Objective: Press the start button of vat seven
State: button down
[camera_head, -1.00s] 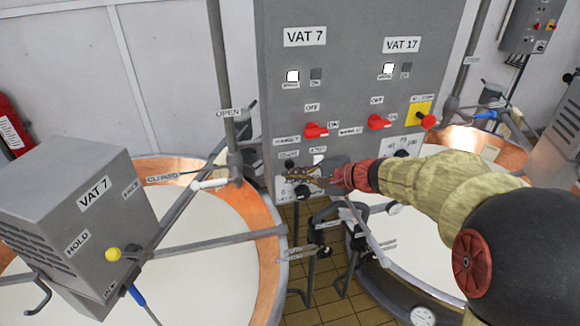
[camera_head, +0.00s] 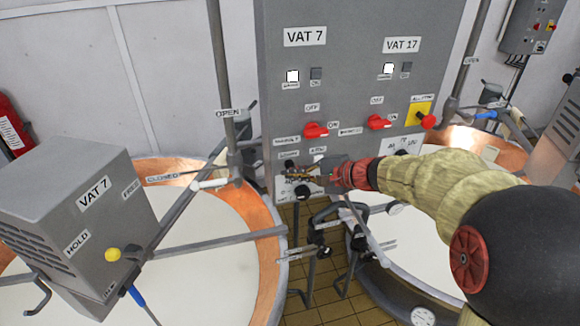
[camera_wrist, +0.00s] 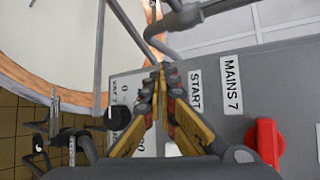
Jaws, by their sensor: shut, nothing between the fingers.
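The grey control panel (camera_head: 350,75) carries a VAT 7 sign (camera_head: 305,37) on its left half. Low on that side is a START label (camera_head: 288,154), which also shows sideways in the wrist view (camera_wrist: 196,91). A small dark button (camera_head: 289,164) sits just under this label. My gripper (camera_head: 290,172) is shut and empty, its fingertips at or just below this button. In the wrist view my closed fingertips (camera_wrist: 162,70) cover the spot beside the START label, so the button is hidden there. I cannot tell whether the tips touch it.
A red mains switch (camera_head: 316,131) is above, with a MAINS 7 label (camera_wrist: 232,85). A black knob (camera_wrist: 118,117) is below my fingers. The VAT 17 controls are to the right (camera_head: 378,122). A valve pipe (camera_head: 232,160) stands left. Open copper vats flank the panel.

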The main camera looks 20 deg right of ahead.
jog(key=shift+w, duration=0.15)
dwell(0.5)
jog(key=shift+w+b, duration=0.25)
jog(key=shift+b, duration=0.2)
jog(key=shift+w, duration=0.5)
dwell(0.6)
jog(key=shift+s+b, duration=0.15)
jog(key=shift+b, duration=0.2)
jog(key=shift+s+b, duration=0.4)
jog(key=shift+s, duration=0.4)
jog(key=s+b, duration=0.1)
jog(key=s, duration=0.4)
jog(key=shift+b, duration=0.4)
